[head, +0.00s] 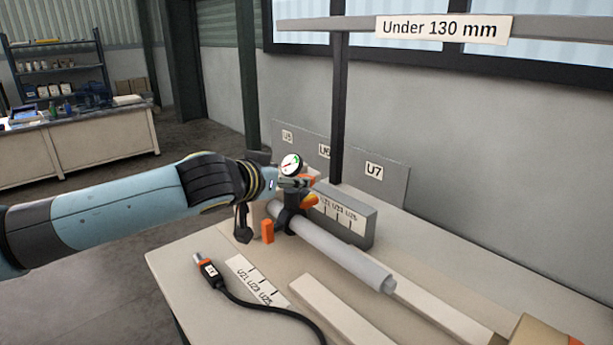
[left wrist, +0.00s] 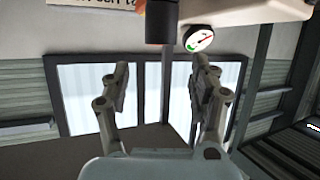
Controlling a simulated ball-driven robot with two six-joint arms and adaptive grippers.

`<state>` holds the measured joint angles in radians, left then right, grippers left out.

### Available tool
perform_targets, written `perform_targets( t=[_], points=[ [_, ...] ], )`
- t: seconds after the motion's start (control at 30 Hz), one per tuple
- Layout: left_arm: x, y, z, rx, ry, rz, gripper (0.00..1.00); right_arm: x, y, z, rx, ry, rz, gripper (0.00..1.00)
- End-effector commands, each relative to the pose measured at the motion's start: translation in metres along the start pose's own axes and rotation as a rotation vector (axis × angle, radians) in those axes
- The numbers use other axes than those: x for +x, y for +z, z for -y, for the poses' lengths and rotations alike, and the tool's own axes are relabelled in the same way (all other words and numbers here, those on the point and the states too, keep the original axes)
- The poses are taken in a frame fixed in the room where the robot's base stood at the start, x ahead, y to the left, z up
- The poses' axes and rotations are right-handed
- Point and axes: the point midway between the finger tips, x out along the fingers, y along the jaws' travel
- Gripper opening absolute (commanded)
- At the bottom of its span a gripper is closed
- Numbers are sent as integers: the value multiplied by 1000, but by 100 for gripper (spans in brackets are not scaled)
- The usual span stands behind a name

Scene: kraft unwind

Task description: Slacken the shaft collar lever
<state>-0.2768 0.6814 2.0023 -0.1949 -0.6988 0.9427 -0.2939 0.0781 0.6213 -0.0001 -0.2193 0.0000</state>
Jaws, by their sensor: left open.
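A grey shaft (head: 340,255) lies lengthwise on the table. A dark collar (head: 289,217) sits around its far end, with an orange lever (head: 311,201) beside it. My left gripper (head: 299,182) is above the collar end, partly overlapped with the orange parts, so contact cannot be told there. In the left wrist view my left gripper (left wrist: 163,78) is open, with nothing between its fingers. A black cylinder with an orange band (left wrist: 162,22) shows beyond the fingertips; whether it belongs to the lever is unclear. My right gripper is out of view.
A round dial gauge (head: 291,164) stands close to my gripper, and also shows in the left wrist view (left wrist: 199,39). A grey block (head: 352,212) stands behind the shaft. A black cable with an orange-banded plug (head: 207,270) lies in front. An upright post (head: 340,110) rises behind.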

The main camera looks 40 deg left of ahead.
Motion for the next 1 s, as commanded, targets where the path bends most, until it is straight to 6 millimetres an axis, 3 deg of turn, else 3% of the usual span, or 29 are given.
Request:
perform_targets(
  t=[0.1, 0.17, 0.27, 0.4, 0.57, 0.8, 1.0],
  points=[
    [26, 0, 0, -6, -2, -2, 62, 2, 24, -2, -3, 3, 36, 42],
    [38, 0, 0, -6, -2, -1, 62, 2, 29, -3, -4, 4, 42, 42],
    [56, 0, -1, -5, -1, 0, 62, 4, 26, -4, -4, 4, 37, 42],
    [74, 0, 0, -2, -2, 1, 62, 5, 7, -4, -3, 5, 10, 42],
    [82, 0, 0, 0, 0, 1, 62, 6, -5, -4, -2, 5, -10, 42],
    [82, 0, 0, 1, 0, 1, 62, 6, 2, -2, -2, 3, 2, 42],
    [82, 1, 0, 1, 0, 1, 35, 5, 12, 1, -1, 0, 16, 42]
  ],
)
